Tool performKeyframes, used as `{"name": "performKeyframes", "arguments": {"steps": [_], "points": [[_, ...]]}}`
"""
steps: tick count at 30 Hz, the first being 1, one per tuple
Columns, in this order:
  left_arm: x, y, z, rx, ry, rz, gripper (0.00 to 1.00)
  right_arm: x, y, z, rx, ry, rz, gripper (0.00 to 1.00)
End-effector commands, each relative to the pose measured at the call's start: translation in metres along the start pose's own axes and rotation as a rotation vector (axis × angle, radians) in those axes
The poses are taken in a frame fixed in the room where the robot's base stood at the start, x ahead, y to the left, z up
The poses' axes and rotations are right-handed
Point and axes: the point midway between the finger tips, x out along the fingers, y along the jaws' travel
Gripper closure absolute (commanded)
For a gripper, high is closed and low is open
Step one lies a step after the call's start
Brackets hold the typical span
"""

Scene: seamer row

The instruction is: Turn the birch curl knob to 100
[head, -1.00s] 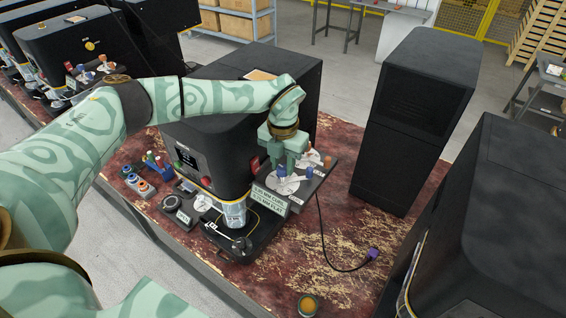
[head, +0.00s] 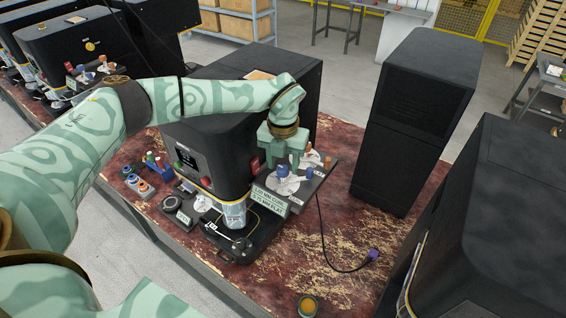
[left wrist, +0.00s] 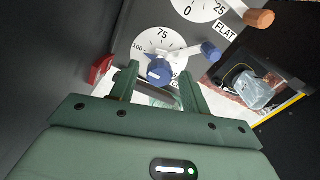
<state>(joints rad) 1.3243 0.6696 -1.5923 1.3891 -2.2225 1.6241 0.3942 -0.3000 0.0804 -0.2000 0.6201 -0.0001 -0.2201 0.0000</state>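The blue curl knob (left wrist: 159,72) stands on a white dial (left wrist: 143,48) marked 75 and 100 in the left wrist view. It also shows in the head view (head: 284,173), on the small dark panel at the machine's front right. My left gripper (left wrist: 158,74) is open, with one finger on each side of the knob and gaps visible. In the head view the left gripper (head: 290,163) points down over the panel. A blue-tipped lever (left wrist: 210,51) is beside the knob. The exact reading is unclear. My right gripper is not in view.
A second dial (left wrist: 196,8) labelled FLAT and an orange-tipped lever (left wrist: 258,18) are close by. A red part (left wrist: 100,69) is left of the fingers. A tall black cabinet (head: 410,120) stands to the right. A cable with a purple plug (head: 373,255) lies on the worn red table.

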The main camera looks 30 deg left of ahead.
Motion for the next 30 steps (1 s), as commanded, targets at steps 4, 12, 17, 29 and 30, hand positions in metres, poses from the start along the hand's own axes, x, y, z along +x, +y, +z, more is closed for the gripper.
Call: {"name": "performKeyframes", "arguments": {"steps": [4,12,17,29,30], "points": [[0.001,0.000,-0.001,0.001,0.003,0.001,0.50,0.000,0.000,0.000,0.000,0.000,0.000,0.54],[-0.008,0.000,-0.001,0.003,0.003,0.000,0.50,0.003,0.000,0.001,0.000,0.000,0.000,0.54],[-0.040,0.000,0.000,0.002,-0.001,0.000,0.50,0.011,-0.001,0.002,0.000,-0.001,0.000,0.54],[-0.140,0.000,0.000,0.001,0.000,0.001,0.50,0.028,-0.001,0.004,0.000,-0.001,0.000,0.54],[-0.146,0.000,0.000,0.000,0.002,0.002,0.50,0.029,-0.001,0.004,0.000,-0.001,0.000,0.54]]}}
